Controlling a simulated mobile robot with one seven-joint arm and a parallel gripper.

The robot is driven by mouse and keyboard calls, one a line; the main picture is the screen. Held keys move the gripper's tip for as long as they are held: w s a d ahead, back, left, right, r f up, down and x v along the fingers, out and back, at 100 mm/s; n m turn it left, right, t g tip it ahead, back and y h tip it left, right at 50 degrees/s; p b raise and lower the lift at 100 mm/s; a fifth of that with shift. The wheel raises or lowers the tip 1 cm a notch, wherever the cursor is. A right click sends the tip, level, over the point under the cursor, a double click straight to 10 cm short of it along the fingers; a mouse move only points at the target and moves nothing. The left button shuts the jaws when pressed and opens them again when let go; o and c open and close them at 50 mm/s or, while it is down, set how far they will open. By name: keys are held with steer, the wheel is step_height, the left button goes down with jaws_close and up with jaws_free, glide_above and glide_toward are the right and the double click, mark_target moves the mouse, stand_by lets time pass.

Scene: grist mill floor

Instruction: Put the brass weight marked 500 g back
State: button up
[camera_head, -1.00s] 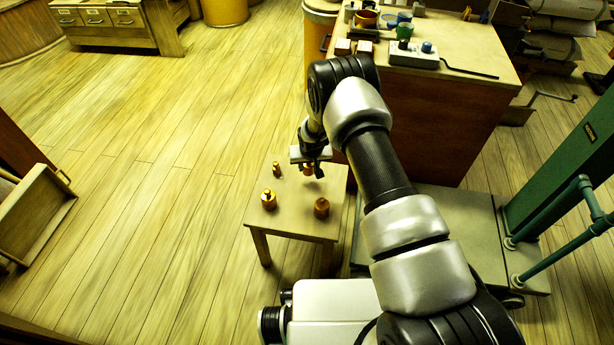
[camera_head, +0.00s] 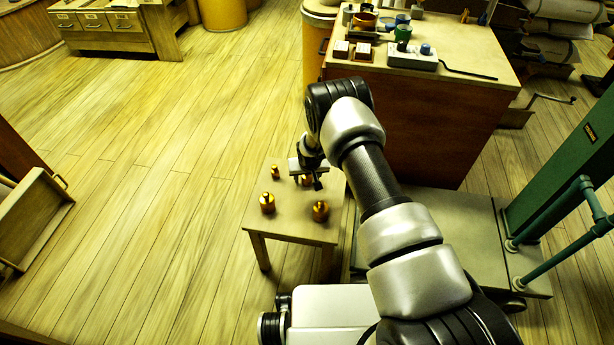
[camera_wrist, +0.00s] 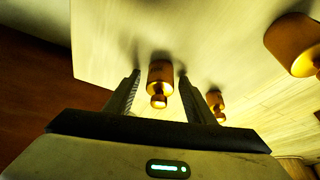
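Several brass weights stand on a small wooden table (camera_head: 288,229). In the head view, one weight (camera_head: 267,203) stands at the front left, one (camera_head: 320,211) at the front right and a smaller one (camera_head: 275,172) at the back left. Another weight (camera_head: 305,181) is partly hidden under my gripper (camera_head: 309,177). In the wrist view, a brass weight (camera_wrist: 160,78) with a knob lies between the fingers of my gripper (camera_wrist: 158,76). The fingers are apart, with a gap showing on each side of it. I cannot read any marking, so which one is 500 g is unclear.
A brown cabinet (camera_head: 420,130) with scale parts and small boxes on top stands behind the table. A green post with pipes (camera_head: 560,165) is at the right. An open wooden drawer or crate (camera_head: 38,220) lies at the left. The floor left of the table is clear.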

steer(key=s+d+r+p, duration=0.1)
steer(key=s+d+r, duration=0.25)
steer(key=r, duration=1.15)
steer(key=s+d+r+m+p, duration=0.15)
steer(key=s+r, duration=0.35)
steer(key=r, duration=1.1)
steer(key=s+d+r+n+p, duration=0.1)
steer(key=s+d+r, duration=0.25)
steer(key=r, duration=1.15)
steer(key=s+d+r, duration=0.1)
steer(key=s+r, duration=0.2)
steer(key=s, duration=0.6)
steer(key=s+d+r, duration=0.2)
steer(key=s+r, duration=0.2)
steer(key=s, duration=0.4)
steer(key=s+d+r+t, duration=0.1)
steer(key=s+r, duration=0.3)
steer(key=s, duration=0.5)
steer(key=shift+s+d+r+m+h, duration=0.15)
steer(key=shift+s+d+m+h, duration=0.2)
steer(key=shift+d+m, duration=0.1)
